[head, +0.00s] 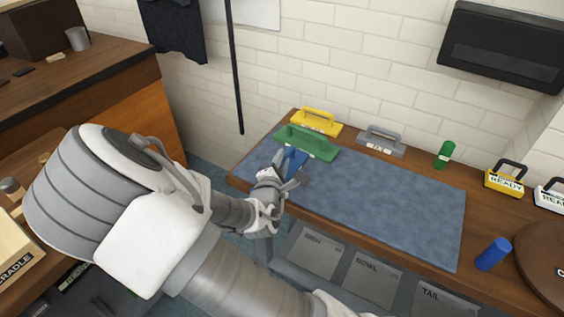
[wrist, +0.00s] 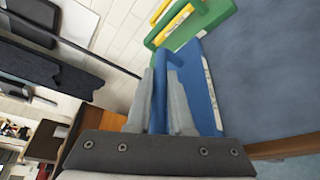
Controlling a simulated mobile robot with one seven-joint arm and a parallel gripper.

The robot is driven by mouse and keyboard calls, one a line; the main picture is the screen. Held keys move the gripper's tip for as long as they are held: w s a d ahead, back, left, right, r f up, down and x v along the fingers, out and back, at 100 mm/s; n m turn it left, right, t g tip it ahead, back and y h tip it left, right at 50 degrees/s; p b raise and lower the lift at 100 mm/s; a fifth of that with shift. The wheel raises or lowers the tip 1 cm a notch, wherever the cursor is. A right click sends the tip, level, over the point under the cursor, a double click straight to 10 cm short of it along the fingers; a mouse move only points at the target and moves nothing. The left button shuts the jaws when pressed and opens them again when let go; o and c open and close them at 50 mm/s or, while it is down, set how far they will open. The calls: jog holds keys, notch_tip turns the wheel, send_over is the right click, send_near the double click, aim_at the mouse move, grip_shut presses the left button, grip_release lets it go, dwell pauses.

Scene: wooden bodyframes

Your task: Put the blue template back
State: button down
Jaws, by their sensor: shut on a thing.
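The blue template (head: 295,161) is a flat blue plate with an upright handle, partly hidden by my gripper in the head view. My gripper (head: 284,184) is shut on its handle at the left part of the blue-grey mat (head: 380,205). In the wrist view the fingers (wrist: 161,98) close on both sides of the handle, and the blue template's plate (wrist: 199,92) shows to the right with a pale label on its edge. I cannot tell whether the plate touches the mat. The green template (head: 308,145) lies just behind it.
A yellow template (head: 316,122) and a grey template (head: 381,142) stand along the back of the bench. A green cylinder (head: 444,154), a yellow READY block (head: 505,179) and a blue cylinder (head: 494,254) are to the right. The mat's middle and right are clear.

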jog(key=shift+r, duration=0.15)
jog(key=c, duration=0.8)
grip_release()
jog(key=shift+f, duration=0.2)
jog(key=shift+r, duration=0.2)
jog(key=p+v, duration=0.3)
jog(key=v, duration=0.9)
jog(key=shift+s+f, duration=0.1)
jog(key=shift+s, duration=0.05)
